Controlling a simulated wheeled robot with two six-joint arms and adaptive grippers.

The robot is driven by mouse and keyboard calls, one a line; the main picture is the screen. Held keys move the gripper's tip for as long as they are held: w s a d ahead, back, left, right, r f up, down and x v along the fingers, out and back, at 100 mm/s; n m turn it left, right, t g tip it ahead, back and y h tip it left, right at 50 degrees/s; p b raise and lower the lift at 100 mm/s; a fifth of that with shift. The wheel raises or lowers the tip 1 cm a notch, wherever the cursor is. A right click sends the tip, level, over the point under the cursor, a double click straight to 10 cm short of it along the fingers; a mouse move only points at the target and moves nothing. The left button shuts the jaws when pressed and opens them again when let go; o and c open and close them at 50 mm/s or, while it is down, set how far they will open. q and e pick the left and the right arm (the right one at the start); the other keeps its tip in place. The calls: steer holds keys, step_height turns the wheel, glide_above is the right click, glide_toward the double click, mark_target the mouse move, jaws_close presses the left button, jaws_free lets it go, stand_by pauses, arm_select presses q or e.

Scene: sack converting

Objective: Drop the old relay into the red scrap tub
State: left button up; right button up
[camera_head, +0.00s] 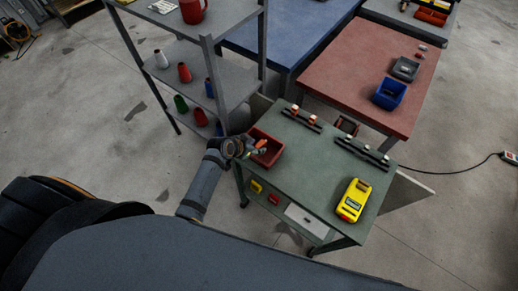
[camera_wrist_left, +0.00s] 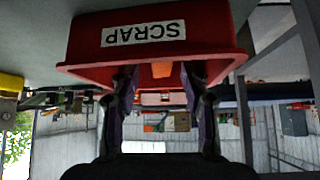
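The red scrap tub (camera_head: 266,147) stands on the left end of the green cart top. In the left wrist view the tub (camera_wrist_left: 210,20) appears upside down, with a white SCRAP label on its wall. My left gripper (camera_head: 258,148) is at the tub's left side, its fingers reaching toward the rim. In the wrist view the two dark fingers of this gripper (camera_wrist_left: 160,80) stand apart. A small orange piece (camera_wrist_left: 162,70) shows in the gap between them, touching neither finger visibly; whether it is the old relay is unclear. My right gripper is not in view.
Two dark rails (camera_head: 301,119) (camera_head: 362,152) with small parts lie on the cart, with a yellow meter (camera_head: 354,200) at its front right. A grey shelf (camera_head: 225,85) stands close behind my left arm. The cart's middle is clear.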

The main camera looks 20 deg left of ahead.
arm_select(q)
steer(key=shift+s+a+r, duration=0.15)
steer(key=shift+s+r, duration=0.05)
steer(key=shift+r, duration=0.05)
steer(key=v, duration=1.1)
steer(key=shift+r, duration=0.2)
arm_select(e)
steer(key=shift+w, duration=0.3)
arm_select(q)
steer(key=shift+s, duration=0.1)
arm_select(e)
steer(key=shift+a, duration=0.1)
